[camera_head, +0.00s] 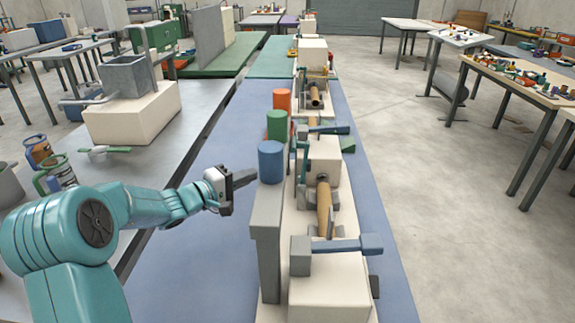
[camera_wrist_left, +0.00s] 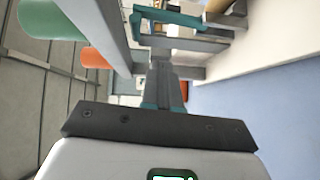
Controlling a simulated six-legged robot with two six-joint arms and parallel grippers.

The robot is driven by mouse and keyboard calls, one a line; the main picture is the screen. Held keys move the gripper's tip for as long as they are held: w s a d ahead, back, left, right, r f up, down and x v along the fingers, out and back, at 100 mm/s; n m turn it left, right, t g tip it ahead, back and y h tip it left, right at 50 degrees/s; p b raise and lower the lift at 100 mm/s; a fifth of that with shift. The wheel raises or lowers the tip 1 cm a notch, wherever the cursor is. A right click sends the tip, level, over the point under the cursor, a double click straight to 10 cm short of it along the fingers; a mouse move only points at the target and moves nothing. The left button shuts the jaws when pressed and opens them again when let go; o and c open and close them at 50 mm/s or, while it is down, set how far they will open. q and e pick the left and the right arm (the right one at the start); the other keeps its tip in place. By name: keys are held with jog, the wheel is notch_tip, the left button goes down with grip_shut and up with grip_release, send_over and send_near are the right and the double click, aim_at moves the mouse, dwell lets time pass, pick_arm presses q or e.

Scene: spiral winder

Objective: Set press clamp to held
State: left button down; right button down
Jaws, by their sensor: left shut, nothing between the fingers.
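My left gripper (camera_head: 246,178) is shut and empty, just left of the blue cylinder (camera_head: 271,161) on the grey post of the winder. In the left wrist view its closed fingers (camera_wrist_left: 162,68) point toward a teal bracket (camera_wrist_left: 178,18) on the machine; I cannot tell whether they touch it. The winder has a near grey-blue lever (camera_head: 345,245) lying across a cream block and a similar far lever (camera_head: 325,129). I cannot tell which part is the press clamp or its setting. My right gripper is not in view.
Green (camera_head: 277,125) and orange (camera_head: 282,100) cylinders stand farther back along the winder. A tan roll (camera_head: 324,208) lies between cream blocks. The blue tabletop (camera_head: 188,262) left of the machine is clear. A grey bench with a cream block (camera_head: 133,113) stands to the left.

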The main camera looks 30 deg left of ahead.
pick_arm(q)
jog(key=p, duration=0.3)
send_near(304, 162)
jog(key=w+a, duration=0.3)
jog(key=w, duration=0.2)
jog(key=d, duration=0.1)
jog(key=w+d, duration=0.1)
jog(key=d, duration=0.1)
jog(key=shift+w+d+f, duration=0.15)
jog(key=shift+w+f, duration=0.1)
jog(key=shift+f, duration=0.1)
jog(key=d+b, duration=0.1)
jog(key=b, duration=0.2)
jog(key=shift+w+d, duration=0.1)
jog(key=shift+w, duration=0.25)
jog(key=shift+r, duration=0.2)
